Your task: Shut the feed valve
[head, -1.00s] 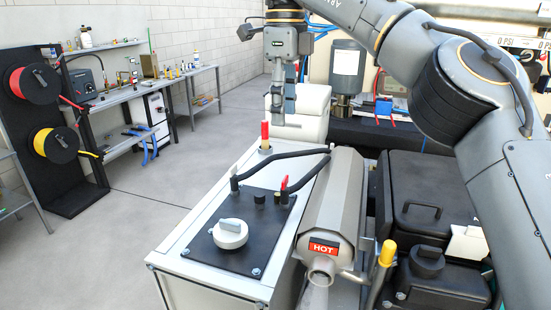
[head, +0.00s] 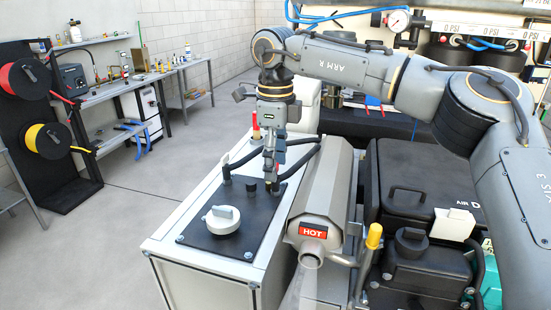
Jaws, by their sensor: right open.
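No label in the head view names the feed valve, so I cannot tell which fitting it is. A black panel (head: 205,245) on a white cabinet carries a white round knob (head: 221,218) and small black knobs (head: 251,190). A red-tipped post (head: 255,128) stands at the cabinet's back, partly behind my right arm. My right gripper (head: 270,173) is open and points down at the panel's back edge, beside the black hoses. Its fingers cover the spot of a small red handle there; I cannot tell whether they touch it. My left gripper is not in view.
A grey cylinder marked HOT (head: 313,232) lies right of the panel. A yellow-tipped handle (head: 374,236) stands beside it, and a black case (head: 420,190) is further right. Hose reels (head: 22,80) and a workbench (head: 120,85) are at left. The floor between is clear.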

